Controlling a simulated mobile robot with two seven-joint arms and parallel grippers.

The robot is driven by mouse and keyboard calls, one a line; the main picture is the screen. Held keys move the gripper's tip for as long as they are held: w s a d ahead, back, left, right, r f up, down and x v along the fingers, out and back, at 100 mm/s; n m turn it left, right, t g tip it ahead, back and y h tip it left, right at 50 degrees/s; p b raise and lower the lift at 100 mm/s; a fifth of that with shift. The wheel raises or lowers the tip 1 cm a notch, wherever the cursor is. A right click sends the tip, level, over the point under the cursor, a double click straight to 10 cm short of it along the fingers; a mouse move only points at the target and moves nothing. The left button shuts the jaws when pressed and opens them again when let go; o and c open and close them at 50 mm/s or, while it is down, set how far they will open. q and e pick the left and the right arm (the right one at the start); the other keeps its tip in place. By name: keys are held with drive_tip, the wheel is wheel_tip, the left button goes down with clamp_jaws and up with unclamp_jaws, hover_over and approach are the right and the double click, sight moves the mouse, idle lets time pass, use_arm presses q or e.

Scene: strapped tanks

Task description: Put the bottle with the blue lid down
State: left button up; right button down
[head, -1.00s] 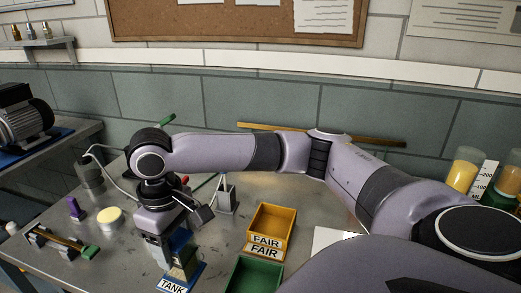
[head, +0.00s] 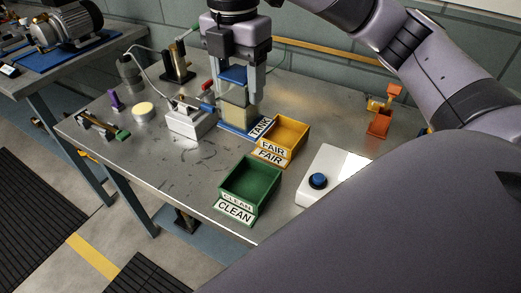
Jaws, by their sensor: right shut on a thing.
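The bottle with the blue lid has its blue lid (head: 233,75) up between the fingers of my right gripper (head: 236,95). Its pale beige lower body (head: 236,117) shows below. My right gripper comes down from above and is shut on the bottle, which looks upright. My left gripper is not in view.
A yellow FAIR tray (head: 298,133) and a green CLEAN tray (head: 272,187) stand right and in front of the pad. A box with a blue button (head: 318,181) is further right. A grey box with a red-tipped lever (head: 188,122) is close on the left.

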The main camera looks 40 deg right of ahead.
sight(242, 118)
drive_tip(key=shift+s+d+n, duration=0.1)
drive_tip(key=shift+n, duration=0.2)
drive_tip(key=shift+f+b, duration=1.5)
drive_tip(key=shift+f, duration=8.35)
drive_tip(key=shift+c, duration=1.3)
unclamp_jaws()
drive_tip(key=shift+f, duration=0.15)
wheel_tip(242, 118, up, 12)
drive_tip(key=shift+r+p, duration=0.2)
drive_tip(key=shift+p, duration=0.2)
